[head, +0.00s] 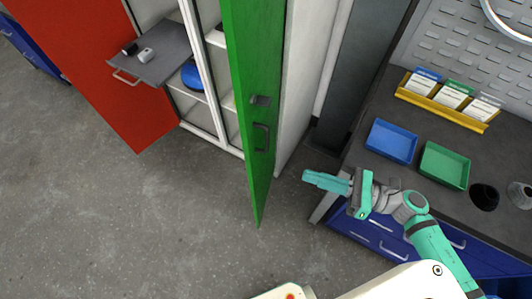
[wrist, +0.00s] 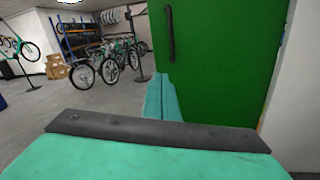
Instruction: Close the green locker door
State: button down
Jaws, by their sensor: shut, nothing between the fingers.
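The green locker door (head: 256,85) stands open in the head view, swung out toward me, with a dark handle (head: 262,137) and a latch above it on the face I see. My gripper (head: 308,179) is shut and empty, to the right of the door near its lower part, with a gap of floor between them in the picture. In the wrist view the door (wrist: 222,70) fills the right half, its dark handle (wrist: 169,33) at upper left of it. The gripper's teal fingers (wrist: 162,98) point toward the door; contact is not seen.
A red locker door (head: 95,70) stands open at left, beside a grey pull-out shelf (head: 155,60). A dark workbench (head: 385,185) with blue (head: 391,141) and green (head: 444,165) trays is at right. Floor is clear in front of the lockers. Bikes (wrist: 110,60) stand far off.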

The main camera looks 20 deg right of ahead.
jog(key=w+d+r+n+g, duration=0.1)
jog(key=w+r+n, duration=0.1)
jog(key=n, duration=0.2)
send_near(252, 152)
jog(key=shift+y, duration=0.4)
jog(key=x, duration=0.4)
jog(key=f+x, duration=0.1)
jog(key=x, duration=0.1)
jog(key=shift+w, duration=0.3)
jog(key=shift+w+a, duration=0.1)
